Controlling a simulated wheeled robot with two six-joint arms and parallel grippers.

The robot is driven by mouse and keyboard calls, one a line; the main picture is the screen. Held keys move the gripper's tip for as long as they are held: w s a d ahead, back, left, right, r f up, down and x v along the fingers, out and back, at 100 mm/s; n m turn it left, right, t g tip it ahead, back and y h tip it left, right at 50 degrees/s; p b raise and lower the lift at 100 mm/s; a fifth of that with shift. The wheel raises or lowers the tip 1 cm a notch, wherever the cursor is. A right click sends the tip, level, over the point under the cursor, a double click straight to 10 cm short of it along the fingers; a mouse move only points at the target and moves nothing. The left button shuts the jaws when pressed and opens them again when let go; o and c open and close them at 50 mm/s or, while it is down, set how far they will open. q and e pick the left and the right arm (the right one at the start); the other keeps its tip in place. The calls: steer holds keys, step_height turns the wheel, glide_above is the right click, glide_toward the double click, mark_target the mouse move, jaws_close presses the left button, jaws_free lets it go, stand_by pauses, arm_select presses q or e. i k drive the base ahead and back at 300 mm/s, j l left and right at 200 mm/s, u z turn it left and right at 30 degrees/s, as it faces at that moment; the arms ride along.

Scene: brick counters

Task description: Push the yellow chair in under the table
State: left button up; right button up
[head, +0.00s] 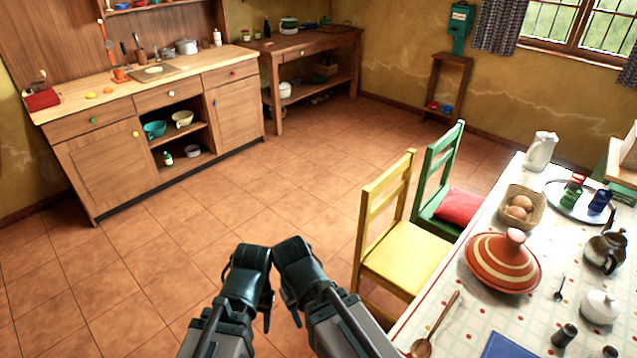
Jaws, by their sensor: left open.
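The yellow chair (402,256) stands upright at the left long side of the table (468,322), its back away from the table. The right side of its seat meets the table's edge in the picture; I cannot tell how far it reaches underneath. Its lower legs are partly hidden by my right arm. My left gripper (262,292) is open and empty, at the bottom middle, left of the chair and apart from it. My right gripper (291,288) is close beside it, nearer the chair; its jaws do not show clearly.
A green chair (436,205) with a red cushion (460,207) stands just behind the yellow one. The table holds a striped tagine (503,262), a basket (521,207) and a wooden spoon (437,325) near its edge. The tiled floor (235,215) left of the chairs is clear.

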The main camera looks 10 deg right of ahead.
mark_target(405, 256)
steer(key=i+j+u, duration=0.1)
steer(key=i+u, duration=0.35)
steer(key=i, duration=0.8)
steer(key=i+z, duration=0.25)
steer(key=i+j+z, duration=0.25)
steer(key=i, duration=0.2)
steer(key=i+z, duration=0.2)
steer(key=z, duration=0.25)
steer(key=i+j+z, duration=0.2)
steer(key=z, duration=0.3)
steer(key=i+j+z, duration=0.15)
steer(key=z, duration=0.3)
steer(key=i+j+z, duration=0.1)
steer(key=j+z, duration=0.3)
steer(key=i+j+z, duration=0.1)
steer(key=j+z, duration=1)
